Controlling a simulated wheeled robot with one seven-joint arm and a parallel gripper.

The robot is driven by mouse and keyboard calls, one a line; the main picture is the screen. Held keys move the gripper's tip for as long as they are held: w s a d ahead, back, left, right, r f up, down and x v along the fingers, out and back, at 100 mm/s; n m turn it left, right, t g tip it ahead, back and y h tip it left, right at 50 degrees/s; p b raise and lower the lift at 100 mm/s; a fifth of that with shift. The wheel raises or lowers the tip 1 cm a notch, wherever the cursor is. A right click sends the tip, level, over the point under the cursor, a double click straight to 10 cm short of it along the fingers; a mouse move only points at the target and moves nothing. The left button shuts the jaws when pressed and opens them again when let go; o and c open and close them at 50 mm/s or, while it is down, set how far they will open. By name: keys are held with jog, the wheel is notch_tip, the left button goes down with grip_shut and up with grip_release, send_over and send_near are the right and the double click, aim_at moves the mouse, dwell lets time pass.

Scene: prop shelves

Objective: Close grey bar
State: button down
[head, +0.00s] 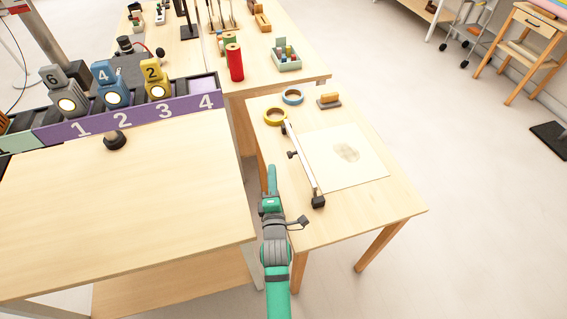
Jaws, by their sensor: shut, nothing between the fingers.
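The grey bar (300,158) is on the small wooden table in the head view. It runs along the left edge of a pale sheet or board (364,172) with a grey smudge. It has a black block (318,202) at its near end and a small black knob on its left side. I cannot tell whether the bar lies flat or is slightly raised. My gripper (272,178) is at the end of the teal arm, by the table's left edge, left of the bar and apart from it. It looks shut and empty; its fingertips are hard to make out.
A larger table (130,210) with a purple numbered rack (130,118) stands left. A red cylinder (235,62) stands behind.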

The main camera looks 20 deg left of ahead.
jog(key=w, duration=0.3)
jog(key=shift+w+a+r, duration=0.1)
jog(key=shift+w+a, duration=0.05)
jog(key=shift+a, duration=0.05)
jog(key=shift+w+d+r, duration=0.1)
jog(key=shift+w+d, duration=0.3)
jog(key=shift+d, duration=0.25)
jog(key=shift+w+d+r, duration=0.1)
jog(key=shift+w+d, duration=0.3)
jog(key=shift+d, duration=0.25)
